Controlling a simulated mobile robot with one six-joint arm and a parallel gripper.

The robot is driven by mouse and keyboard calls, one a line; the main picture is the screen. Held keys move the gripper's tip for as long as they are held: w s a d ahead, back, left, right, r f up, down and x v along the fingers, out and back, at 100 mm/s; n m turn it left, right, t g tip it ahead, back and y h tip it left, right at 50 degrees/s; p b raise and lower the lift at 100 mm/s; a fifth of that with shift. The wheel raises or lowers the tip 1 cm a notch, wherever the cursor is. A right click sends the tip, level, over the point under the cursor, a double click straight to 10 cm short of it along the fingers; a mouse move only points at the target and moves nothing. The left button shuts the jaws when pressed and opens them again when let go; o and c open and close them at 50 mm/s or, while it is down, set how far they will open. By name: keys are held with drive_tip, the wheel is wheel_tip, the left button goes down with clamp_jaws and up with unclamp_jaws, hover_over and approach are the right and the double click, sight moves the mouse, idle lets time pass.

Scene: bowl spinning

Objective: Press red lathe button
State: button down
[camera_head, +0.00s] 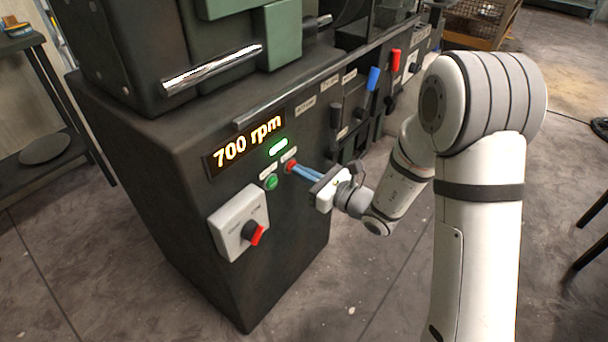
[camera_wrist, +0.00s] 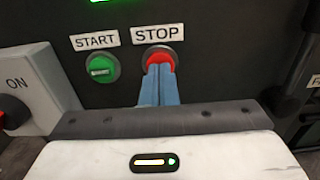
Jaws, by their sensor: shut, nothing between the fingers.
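The red button (camera_head: 291,167) sits on the dark front panel of the lathe (camera_head: 180,190). In the wrist view the red button (camera_wrist: 160,57) is under a STOP label (camera_wrist: 158,33). My gripper (camera_head: 296,170) is shut and empty, its blue fingertips side by side at the red button. In the wrist view the fingertips (camera_wrist: 160,68) overlap the lower part of the button; I cannot tell whether they touch or press it. A green button (camera_head: 271,182) is just left of it, under a START label (camera_wrist: 95,41) in the wrist view.
A display (camera_head: 246,144) reading 700 rpm and a lit green indicator (camera_head: 278,147) are above the buttons. A grey switch box (camera_head: 238,222) with a red knob (camera_head: 257,236) is at lower left. Blue (camera_head: 374,79) and red (camera_head: 395,61) levers stand to the right.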

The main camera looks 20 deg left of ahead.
drive_tip(key=shift+a, duration=0.1)
drive_tip(key=shift+w+a+r, duration=0.25)
drive_tip(key=shift+a+r, duration=0.05)
drive_tip(key=shift+a, duration=0.4)
drive_tip(key=p+v, duration=0.2)
drive_tip(key=v, duration=1.3)
drive_tip(key=shift+f, duration=0.35)
